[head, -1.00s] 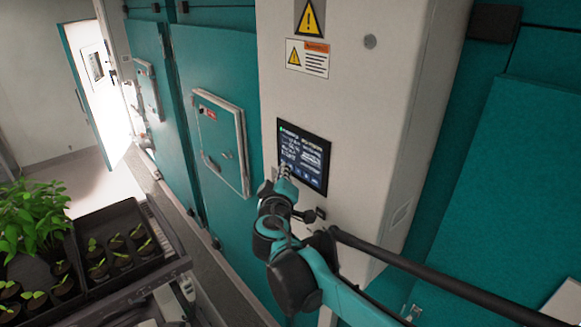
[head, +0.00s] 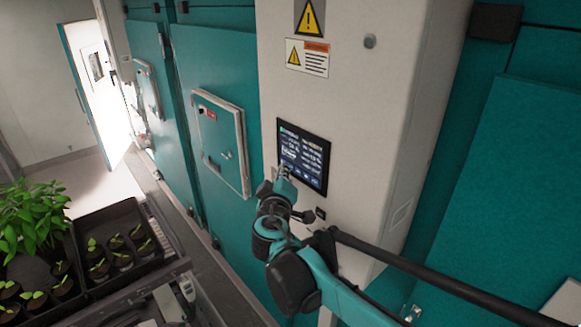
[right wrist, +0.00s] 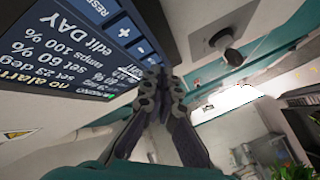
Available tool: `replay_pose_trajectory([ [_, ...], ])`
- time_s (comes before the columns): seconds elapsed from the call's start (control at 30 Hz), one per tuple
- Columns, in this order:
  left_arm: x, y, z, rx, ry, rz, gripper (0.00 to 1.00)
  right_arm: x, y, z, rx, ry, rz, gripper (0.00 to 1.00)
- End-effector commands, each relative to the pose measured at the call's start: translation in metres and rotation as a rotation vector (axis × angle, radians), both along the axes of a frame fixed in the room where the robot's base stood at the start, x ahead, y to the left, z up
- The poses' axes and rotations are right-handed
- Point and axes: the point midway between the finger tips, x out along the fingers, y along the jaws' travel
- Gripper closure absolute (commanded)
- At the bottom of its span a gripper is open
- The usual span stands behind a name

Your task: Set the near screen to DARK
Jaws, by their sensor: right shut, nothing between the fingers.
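The near screen (head: 303,150) is a dark panel on the pale cabinet front; its text is too small to read in the head view. In the right wrist view the screen (right wrist: 70,45) appears turned, with lines reading "edit DAY", "lamps 100 %" and "no alarm", and blue buttons including RESET, plus and minus. My right gripper (head: 285,170) is shut and empty at the screen's lower left edge. In the right wrist view its fingertips (right wrist: 156,74) are close to the button row; I cannot tell whether they touch. My left gripper is not in view.
A small dark fitting (head: 321,213) sits below the screen. A knob-like fitting (right wrist: 222,40) juts from the panel in the right wrist view. A black tray (head: 110,215) of seedlings stands at left. Teal chamber doors (head: 222,140) line the wall.

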Motion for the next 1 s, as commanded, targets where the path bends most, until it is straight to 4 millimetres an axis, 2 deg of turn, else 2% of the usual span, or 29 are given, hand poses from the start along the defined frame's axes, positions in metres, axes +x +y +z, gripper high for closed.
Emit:
replay_pose_trajectory([
  [0.47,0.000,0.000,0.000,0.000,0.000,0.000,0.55,-0.005,0.007,0.000,0.000,0.000,0.000,1.00],
  [1.0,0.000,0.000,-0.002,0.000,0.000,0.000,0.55,-0.033,0.045,0.000,0.001,0.000,0.001,1.00],
])
